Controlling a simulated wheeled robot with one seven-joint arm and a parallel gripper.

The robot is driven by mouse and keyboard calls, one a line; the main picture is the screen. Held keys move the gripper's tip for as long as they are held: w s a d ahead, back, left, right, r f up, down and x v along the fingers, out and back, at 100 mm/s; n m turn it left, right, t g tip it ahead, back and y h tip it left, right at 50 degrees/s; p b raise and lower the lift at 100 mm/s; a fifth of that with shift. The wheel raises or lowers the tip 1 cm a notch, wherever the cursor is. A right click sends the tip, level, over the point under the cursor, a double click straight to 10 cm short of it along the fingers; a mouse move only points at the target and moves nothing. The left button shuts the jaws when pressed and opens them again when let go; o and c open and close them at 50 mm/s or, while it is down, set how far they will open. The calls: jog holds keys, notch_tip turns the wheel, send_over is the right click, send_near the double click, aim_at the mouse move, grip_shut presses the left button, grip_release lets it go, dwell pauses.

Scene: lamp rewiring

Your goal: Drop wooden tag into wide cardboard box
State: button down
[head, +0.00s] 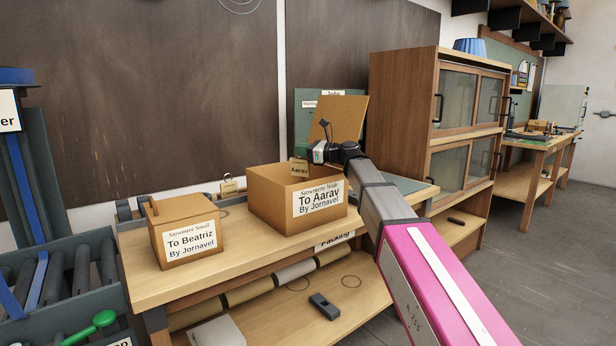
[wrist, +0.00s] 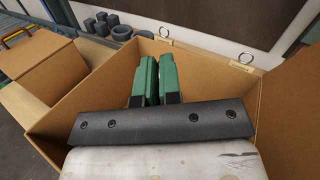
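The wooden tag (head: 299,168), lettered "Aarav", hangs at the end of my gripper (head: 311,154) in the head view, over the open top of the wide cardboard box. The wide cardboard box (head: 270,199) stands on the bench with its lid up and a label "To Aarav". In the wrist view my green fingers (wrist: 157,80) are close together above the inside of the box (wrist: 218,87). The gripper looks shut on the tag, but the tag itself is hidden in that view.
A closed small box (head: 168,219) labelled "To Beatriz" stands left on the wooden bench (head: 150,287). A ringed tag (head: 229,186) is at the bench's rear edge. A glass-door cabinet (head: 405,90) stands to the right. A roller conveyor (head: 80,282) lies at the left.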

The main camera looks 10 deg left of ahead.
jog(key=c, duration=1.2)
grip_release()
jog(key=d, duration=0.3)
jog(key=s+d, duration=0.1)
jog(key=d, duration=0.3)
jog(key=s+d, duration=0.1)
jog(key=d, duration=0.2)
jog(key=shift+d, duration=0.3)
jog(key=shift+d, duration=0.1)
